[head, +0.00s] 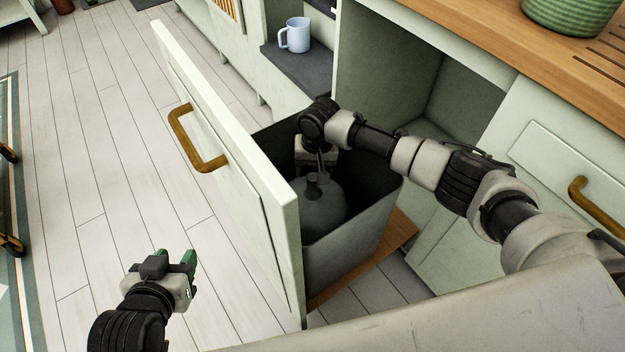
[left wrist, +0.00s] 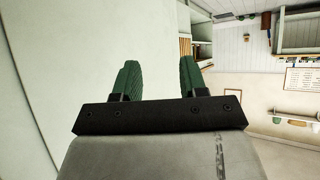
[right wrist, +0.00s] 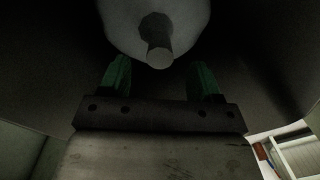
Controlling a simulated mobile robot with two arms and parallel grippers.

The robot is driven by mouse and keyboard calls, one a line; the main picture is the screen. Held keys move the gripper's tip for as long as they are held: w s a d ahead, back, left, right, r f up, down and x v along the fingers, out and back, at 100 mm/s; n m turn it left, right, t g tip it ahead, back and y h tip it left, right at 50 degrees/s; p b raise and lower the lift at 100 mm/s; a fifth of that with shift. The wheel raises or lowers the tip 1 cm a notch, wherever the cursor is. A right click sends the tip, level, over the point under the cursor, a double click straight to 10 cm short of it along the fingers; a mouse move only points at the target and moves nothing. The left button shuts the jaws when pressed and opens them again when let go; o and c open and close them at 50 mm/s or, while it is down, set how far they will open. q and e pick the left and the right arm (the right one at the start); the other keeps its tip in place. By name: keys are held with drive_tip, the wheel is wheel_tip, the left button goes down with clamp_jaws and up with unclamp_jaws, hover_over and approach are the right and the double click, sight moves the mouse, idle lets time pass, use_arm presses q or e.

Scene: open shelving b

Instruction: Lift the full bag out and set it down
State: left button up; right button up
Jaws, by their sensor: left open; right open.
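The full bag (head: 322,207) is a dark grey rounded bundle with a short knotted neck, sitting inside the dark bin (head: 345,252) of the pulled-out drawer. In the right wrist view the bag (right wrist: 130,22) shows paler, its stubby neck pointing between my fingers. My right gripper (head: 318,172) reaches down into the bin, just by the neck; in its wrist view the right gripper (right wrist: 160,80) is open, with the neck at the mouth of its fingers and not clasped. My left gripper (head: 178,260) is open and empty, over the floor left of the drawer front; its fingers (left wrist: 160,80) show apart.
The drawer front (head: 235,165) with a brass handle (head: 190,140) stands between my left gripper and the bin. A light blue mug (head: 296,35) is on a dark shelf behind. A green basket (head: 570,12) is on the wooden counter.

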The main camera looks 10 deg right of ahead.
sight(313, 173)
wheel_tip(313, 173, down, 4)
drive_tip(key=shift+a+r+b, duration=0.15)
drive_tip(key=shift+b, duration=0.5)
drive_tip(key=shift+f, duration=0.35)
use_arm(q)
drive_tip(key=w+d+r+t+h, duration=0.1)
drive_tip(key=w+r+t, duration=0.2)
drive_tip(key=r+t, duration=0.2)
drive_tip(key=shift+d+h, duration=0.3)
drive_tip(key=shift+d, duration=0.1)
drive_tip(key=shift+w+r, duration=0.1)
use_arm(e)
clamp_jaws()
